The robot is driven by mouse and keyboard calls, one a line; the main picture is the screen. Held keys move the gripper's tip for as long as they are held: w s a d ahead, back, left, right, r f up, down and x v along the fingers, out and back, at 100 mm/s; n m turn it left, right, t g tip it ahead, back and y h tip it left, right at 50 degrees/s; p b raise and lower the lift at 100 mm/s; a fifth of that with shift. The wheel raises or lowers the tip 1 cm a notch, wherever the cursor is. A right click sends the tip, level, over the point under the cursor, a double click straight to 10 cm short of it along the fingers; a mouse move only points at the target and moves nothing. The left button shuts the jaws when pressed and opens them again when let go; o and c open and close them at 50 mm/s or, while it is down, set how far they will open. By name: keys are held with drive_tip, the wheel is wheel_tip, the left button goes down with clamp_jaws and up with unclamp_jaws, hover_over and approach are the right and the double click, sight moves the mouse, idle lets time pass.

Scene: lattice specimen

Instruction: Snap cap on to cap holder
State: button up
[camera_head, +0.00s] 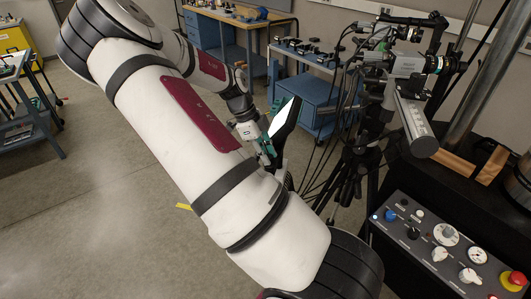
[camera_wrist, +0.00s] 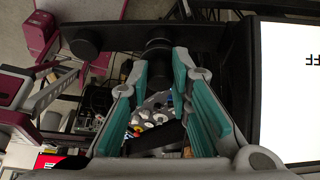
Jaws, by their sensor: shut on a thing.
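My gripper (camera_wrist: 160,64) has its teal fingers closed around a dark round piece (camera_wrist: 158,48) at the fingertips in the wrist view; I take it for the cap. It is in front of a black bar, and I cannot tell whether they touch. A second black round knob (camera_wrist: 86,43) sits on the bar's left end; I cannot tell whether it belongs to the cap holder. In the head view my gripper (camera_head: 272,132) is beside a tilted dark panel with a white screen (camera_head: 284,121), partly hidden behind my arm. The cap cannot be made out there.
A camera rig (camera_head: 405,65) on a black tripod, with hanging cables, stands right of my gripper. A control box (camera_head: 445,245) with knobs and a red button is at lower right. Blue cabinets and a bench stand behind.

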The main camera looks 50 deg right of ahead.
clamp_jaws()
idle(0.4)
drive_tip(key=shift+f+b, duration=0.35)
drive_tip(key=shift+f, duration=0.25)
idle(1.0)
drive_tip(key=o, duration=1.2)
unclamp_jaws()
drive_tip(key=shift+w+r, duration=0.1)
drive_tip(key=shift+v, duration=2.45)
